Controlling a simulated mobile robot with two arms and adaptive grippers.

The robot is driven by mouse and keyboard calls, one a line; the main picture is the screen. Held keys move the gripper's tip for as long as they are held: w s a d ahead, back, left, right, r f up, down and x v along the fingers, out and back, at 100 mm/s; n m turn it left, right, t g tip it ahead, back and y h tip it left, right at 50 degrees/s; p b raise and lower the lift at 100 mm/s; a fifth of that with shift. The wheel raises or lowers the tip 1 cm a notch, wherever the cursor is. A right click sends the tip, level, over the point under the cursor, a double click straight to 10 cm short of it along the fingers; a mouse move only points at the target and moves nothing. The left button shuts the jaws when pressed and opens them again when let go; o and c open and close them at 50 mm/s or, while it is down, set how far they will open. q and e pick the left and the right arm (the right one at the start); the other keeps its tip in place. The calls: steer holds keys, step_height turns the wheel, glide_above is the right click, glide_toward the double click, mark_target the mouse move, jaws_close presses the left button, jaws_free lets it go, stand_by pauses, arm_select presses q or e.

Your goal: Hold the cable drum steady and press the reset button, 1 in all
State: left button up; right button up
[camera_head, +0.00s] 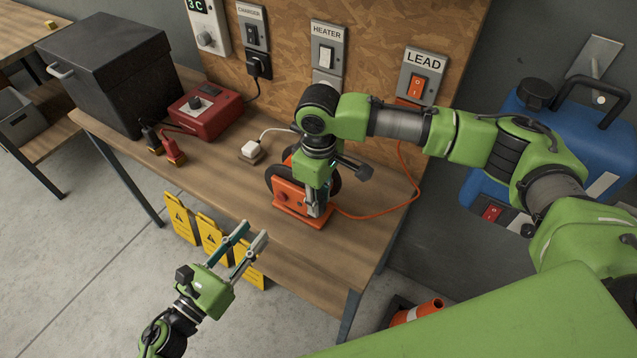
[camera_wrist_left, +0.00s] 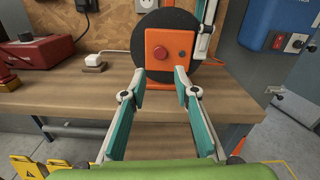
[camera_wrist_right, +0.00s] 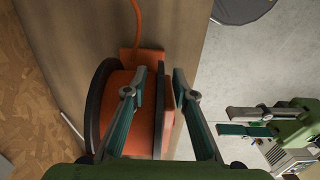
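The cable drum (camera_head: 278,182) has black discs and an orange front plate (camera_head: 318,222), and it stands on the bench under my right arm. The red reset button (camera_wrist_left: 158,53) is on the orange plate in the left wrist view. My left gripper (camera_head: 254,238) is open and empty, in front of the bench edge, facing the plate at a distance. My right gripper (camera_wrist_right: 160,72) points down at the drum with its fingers spread. The near disc and front plate lie between its fingers; I cannot tell whether either finger touches.
On the bench (camera_head: 120,132) are a red box (camera_head: 205,112) with clamps, a white plug (camera_head: 251,151) and a black case (camera_head: 105,65). An orange cord (camera_head: 385,212) runs to the LEAD switch (camera_head: 417,87). Yellow signs (camera_head: 212,235) stand below the bench's front edge.

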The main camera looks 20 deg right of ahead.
steer(key=shift+f, duration=1.3)
jaws_close()
arm_select(q)
jaws_close()
